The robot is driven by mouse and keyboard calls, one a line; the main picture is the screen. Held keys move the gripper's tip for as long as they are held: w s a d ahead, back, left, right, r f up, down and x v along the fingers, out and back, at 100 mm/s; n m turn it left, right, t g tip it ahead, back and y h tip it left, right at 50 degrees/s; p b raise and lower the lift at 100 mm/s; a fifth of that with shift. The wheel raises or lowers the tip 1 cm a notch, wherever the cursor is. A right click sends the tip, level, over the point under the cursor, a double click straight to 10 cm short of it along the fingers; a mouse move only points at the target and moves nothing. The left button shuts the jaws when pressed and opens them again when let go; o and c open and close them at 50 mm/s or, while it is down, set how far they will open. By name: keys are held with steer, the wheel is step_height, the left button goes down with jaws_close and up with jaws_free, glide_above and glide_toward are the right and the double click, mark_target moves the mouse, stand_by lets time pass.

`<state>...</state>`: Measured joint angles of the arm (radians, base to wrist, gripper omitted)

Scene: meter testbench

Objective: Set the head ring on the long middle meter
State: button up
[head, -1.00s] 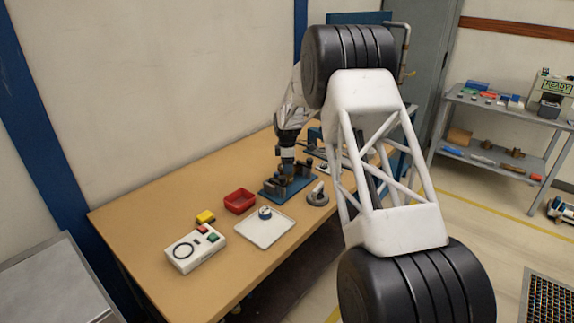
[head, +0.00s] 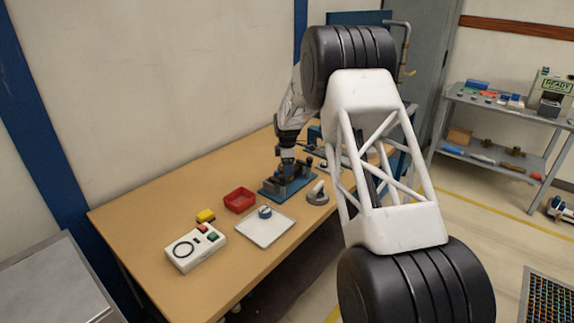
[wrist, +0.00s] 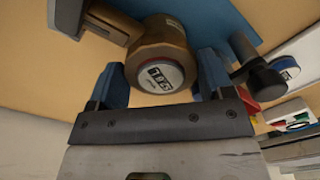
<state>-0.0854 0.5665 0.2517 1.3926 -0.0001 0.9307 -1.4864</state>
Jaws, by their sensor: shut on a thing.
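My gripper (wrist: 160,84) has its blue-tipped fingers shut on the bronze-coloured head ring (wrist: 165,32). A round white dial with black figures (wrist: 160,75) shows inside the ring, facing the wrist camera. Ring and dial are over the blue bench plate (wrist: 205,18). In the head view my gripper (head: 287,155) points down over the blue test bench (head: 275,194). The meter there is mostly hidden by my gripper and the dark clamp parts. I cannot tell whether the ring is fully seated on the long middle meter.
Dark clamp posts (wrist: 262,78) stand close beside the ring.

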steer(key=shift+f, duration=0.15)
stand_by(0.4)
steer(key=o, duration=1)
steer(key=shift+c, duration=0.2)
steer(key=shift+r, duration=3.5)
steer(key=shift+s+r, duration=0.1)
